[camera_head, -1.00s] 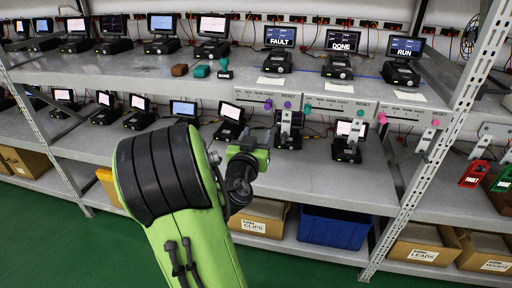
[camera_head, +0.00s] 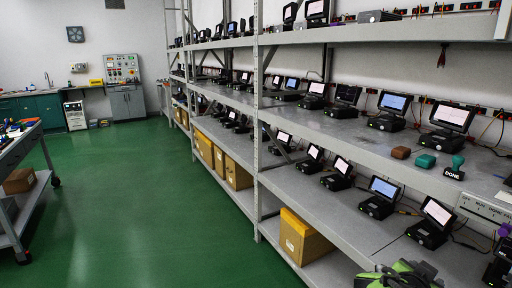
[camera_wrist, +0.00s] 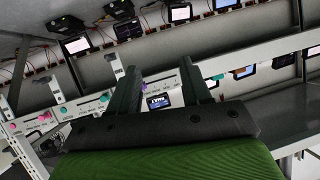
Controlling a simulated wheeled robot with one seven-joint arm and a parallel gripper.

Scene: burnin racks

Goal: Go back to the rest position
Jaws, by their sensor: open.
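My gripper (camera_wrist: 158,66) shows in the wrist view with its two dark fingers spread apart and nothing between them. Beyond the fingers are a shelf's front edge with labelled panels and coloured knobs, and a small lit screen (camera_wrist: 158,101) framed between the fingers. In the head view only a green and black piece of my arm shows at the bottom right edge, in front of the lower shelf. The gripper's fingers cannot be made out there.
A long grey rack (camera_head: 260,150) with several screen units runs along the right. A DONE stamp (camera_head: 455,168), a teal block (camera_head: 426,161) and a brown block (camera_head: 401,153) sit on its middle shelf. A cart (camera_head: 22,190) stands at left. The green floor between is clear.

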